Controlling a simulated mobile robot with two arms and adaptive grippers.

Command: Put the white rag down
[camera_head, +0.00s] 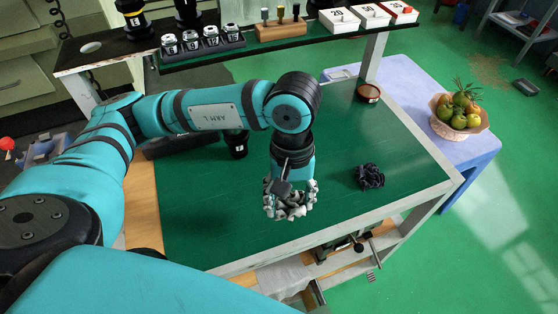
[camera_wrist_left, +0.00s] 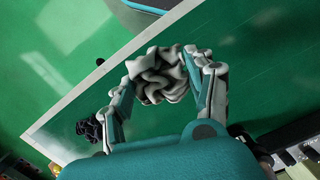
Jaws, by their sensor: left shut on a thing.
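The crumpled white rag (camera_head: 287,211) is between the fingers of my left gripper (camera_head: 290,192), over the front middle of the green cart top (camera_head: 410,150). In the left wrist view the pale, folded rag (camera_wrist_left: 160,77) sits between the two fingers of the left gripper (camera_wrist_left: 165,80), which is shut on it. The gripper points down at the top; I cannot tell whether the rag touches the surface. My right gripper is not in view.
A dark crumpled cloth (camera_head: 371,176) lies on the top, right of the gripper. A small round brown-rimmed dish (camera_head: 368,92) is at the back right. A raised shelf (camera_head: 240,50) carries tool holders and white bins (camera_head: 340,20). Green surface around the gripper is clear.

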